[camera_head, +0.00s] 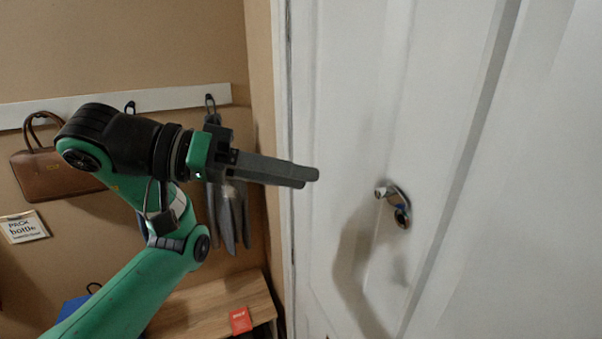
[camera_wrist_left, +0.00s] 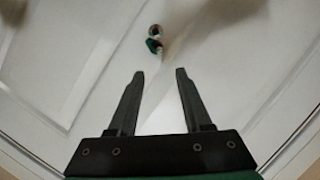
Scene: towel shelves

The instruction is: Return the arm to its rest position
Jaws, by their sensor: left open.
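My left arm (camera_head: 130,290), green and black, comes in from the lower left in the head view. Its gripper (camera_head: 312,178) points right toward the white door, apart from the door handle (camera_head: 393,200). In the left wrist view the gripper's two dark fingers (camera_wrist_left: 160,74) stand apart with nothing between them. The handle (camera_wrist_left: 155,38) shows beyond the fingertips, near the top of that view. My right gripper is not in view.
A white door (camera_head: 350,80) fills the right side. On the left wall hangs a rail (camera_head: 180,98) with a brown handbag (camera_head: 60,172) and grey cloth items (camera_head: 230,225). A wooden bench (camera_head: 215,305) with a red packet (camera_head: 240,321) stands below. A sign (camera_head: 24,228) is at far left.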

